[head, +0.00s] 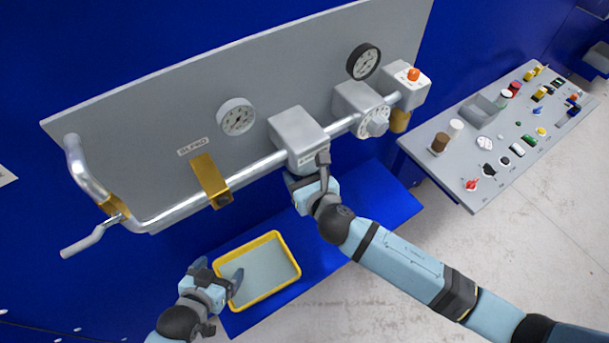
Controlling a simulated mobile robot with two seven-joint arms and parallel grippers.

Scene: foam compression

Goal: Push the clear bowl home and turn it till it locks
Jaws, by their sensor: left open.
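A grey box-shaped housing (298,135) sits on the pipe in the middle of the panel. My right gripper (303,183) is raised right below this housing, and its fingers are largely hidden behind its own body and wrist. I cannot make out the clear bowl; the space under the housing is covered by my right gripper. I cannot tell whether that gripper holds anything. My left gripper (220,273) is open, with its fingers apart at the left rim of a yellow-edged tray (291,260). Nothing shows between them.
A silver pipe (250,171) with a brass bracket (209,179), a lever handle (92,236) and gauges (237,117) runs along the grey panel. A brass cup (400,121) hangs at the right. A side table (485,187) holds many small parts. The blue shelf (316,245) is partly clear.

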